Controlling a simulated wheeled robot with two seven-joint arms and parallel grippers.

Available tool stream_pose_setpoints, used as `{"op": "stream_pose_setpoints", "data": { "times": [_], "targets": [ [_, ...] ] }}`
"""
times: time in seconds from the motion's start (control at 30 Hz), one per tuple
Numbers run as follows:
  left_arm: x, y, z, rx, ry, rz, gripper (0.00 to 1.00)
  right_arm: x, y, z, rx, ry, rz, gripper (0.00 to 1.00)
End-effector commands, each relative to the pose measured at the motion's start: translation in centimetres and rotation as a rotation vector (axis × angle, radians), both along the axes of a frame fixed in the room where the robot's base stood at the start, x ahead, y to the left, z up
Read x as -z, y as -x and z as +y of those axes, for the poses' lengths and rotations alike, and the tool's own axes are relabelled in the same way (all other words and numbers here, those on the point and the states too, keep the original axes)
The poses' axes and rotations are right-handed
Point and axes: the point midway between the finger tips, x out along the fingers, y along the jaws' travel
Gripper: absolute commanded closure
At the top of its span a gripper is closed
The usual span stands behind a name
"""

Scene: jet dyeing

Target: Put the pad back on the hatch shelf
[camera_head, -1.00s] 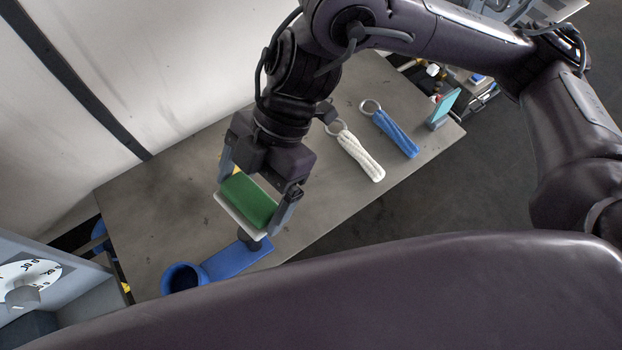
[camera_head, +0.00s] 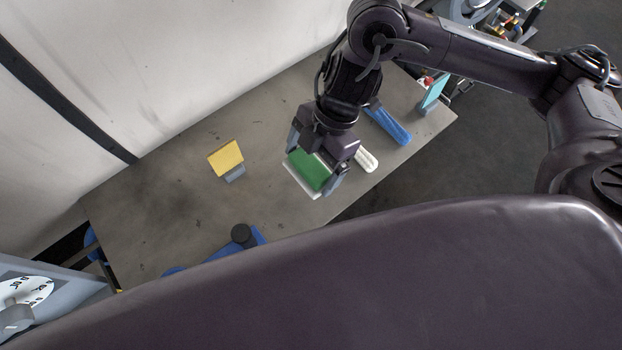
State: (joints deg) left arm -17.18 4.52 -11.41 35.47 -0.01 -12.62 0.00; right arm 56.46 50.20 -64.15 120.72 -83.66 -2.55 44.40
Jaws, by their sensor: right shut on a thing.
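The pad (camera_head: 311,170) is green with a white backing. My right gripper (camera_head: 314,166) is shut on it and holds it over the grey shelf (camera_head: 190,215), near the shelf's front edge. I cannot tell whether the pad touches the shelf. My left gripper is not in view.
A yellow plate on a grey foot (camera_head: 226,158) stands left of the pad. A white skein (camera_head: 367,160) and a blue skein (camera_head: 388,126) lie to the right, partly behind my gripper. A teal panel (camera_head: 434,92) stands at the right end. A blue item with a dark knob (camera_head: 241,234) lies at the front.

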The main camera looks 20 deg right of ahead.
Motion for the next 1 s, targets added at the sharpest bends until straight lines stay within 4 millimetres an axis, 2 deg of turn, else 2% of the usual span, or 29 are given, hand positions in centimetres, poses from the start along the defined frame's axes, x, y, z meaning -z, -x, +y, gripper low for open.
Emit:
{"op": "stream_pose_setpoints", "data": {
  "times": [0.03, 0.2, 0.37, 0.63, 0.83, 0.87, 0.93, 1.0],
  "targets": [
    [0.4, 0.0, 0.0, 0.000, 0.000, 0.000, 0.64, 1.4, 0.2, 0.1, 0.002, -0.003, 0.007, 0.28],
    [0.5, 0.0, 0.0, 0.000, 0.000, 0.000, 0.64, 3.9, 0.0, 0.0, 0.001, -0.001, 0.003, 0.28],
    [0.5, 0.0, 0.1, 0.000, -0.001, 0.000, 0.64, 4.9, 0.0, 0.1, 0.000, -0.002, 0.001, 0.28],
    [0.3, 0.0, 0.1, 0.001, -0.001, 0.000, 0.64, 8.2, 0.1, 0.1, 0.000, -0.001, 0.003, 0.28],
    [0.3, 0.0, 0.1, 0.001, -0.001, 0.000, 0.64, 8.4, 0.0, 0.0, -0.001, 0.000, 0.000, 0.28],
    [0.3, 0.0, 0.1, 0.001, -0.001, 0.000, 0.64, 8.4, 0.0, 0.0, -0.001, 0.000, 0.000, 0.07],
    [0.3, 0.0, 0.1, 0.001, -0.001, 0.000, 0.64, 8.4, 0.0, 0.0, -0.001, 0.000, 0.000, 0.00],
    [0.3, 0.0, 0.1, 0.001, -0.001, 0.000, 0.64, 8.4, 0.0, 0.0, -0.001, 0.000, 0.000, 0.00]
  ]
}}
